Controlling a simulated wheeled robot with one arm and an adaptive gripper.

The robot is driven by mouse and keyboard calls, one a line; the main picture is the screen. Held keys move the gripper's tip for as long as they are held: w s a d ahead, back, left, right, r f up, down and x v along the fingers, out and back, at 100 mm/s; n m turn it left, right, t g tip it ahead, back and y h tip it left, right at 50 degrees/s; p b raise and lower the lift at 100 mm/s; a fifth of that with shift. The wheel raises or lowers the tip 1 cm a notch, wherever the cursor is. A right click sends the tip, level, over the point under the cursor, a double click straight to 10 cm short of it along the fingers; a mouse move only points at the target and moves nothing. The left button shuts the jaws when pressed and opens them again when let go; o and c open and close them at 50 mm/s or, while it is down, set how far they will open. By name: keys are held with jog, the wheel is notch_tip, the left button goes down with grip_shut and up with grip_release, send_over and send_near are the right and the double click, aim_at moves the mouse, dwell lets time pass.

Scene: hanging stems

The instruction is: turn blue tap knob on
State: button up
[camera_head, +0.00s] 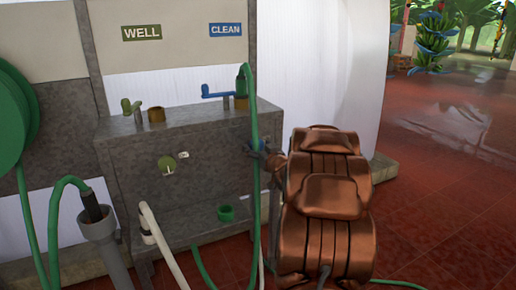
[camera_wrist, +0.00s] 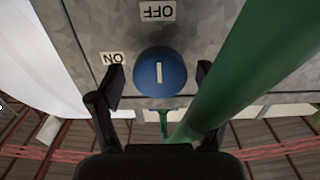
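The round blue tap knob (camera_wrist: 160,82) is on the grey metal panel in the wrist view, with a white line on its face. The line runs up and down the picture, in line with the OFF label (camera_wrist: 156,11) above. The ON label (camera_wrist: 112,58) is at the knob's left. My gripper (camera_wrist: 160,68) is open, one dark finger on each side of the knob; I cannot tell whether they touch it. In the head view my gripper (camera_head: 266,157) is at the panel's right end, where the knob is mostly hidden.
A green hose (camera_wrist: 240,70) passes close by my right finger. The grey tap stand (camera_head: 205,160) also bears a green knob (camera_head: 167,163), a blue lever tap (camera_head: 218,92) below the CLEAN sign (camera_head: 226,30), and a green cup-like fitting (camera_head: 226,213). Red floor (camera_head: 450,190) is open at right.

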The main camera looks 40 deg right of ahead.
jog(key=c, duration=1)
jog(key=shift+n, duration=0.3)
jog(key=n+b, duration=0.1)
jog(key=n, duration=0.2)
jog(key=shift+f+n, duration=0.1)
jog(key=shift+n, duration=0.2)
jog(key=n+b, duration=0.1)
jog(key=n, duration=0.3)
jog(key=shift+n, duration=0.3)
jog(key=n+b, duration=0.2)
jog(key=n, duration=0.3)
jog(key=shift+n+b, duration=0.45)
jog(key=shift+n, duration=1.55)
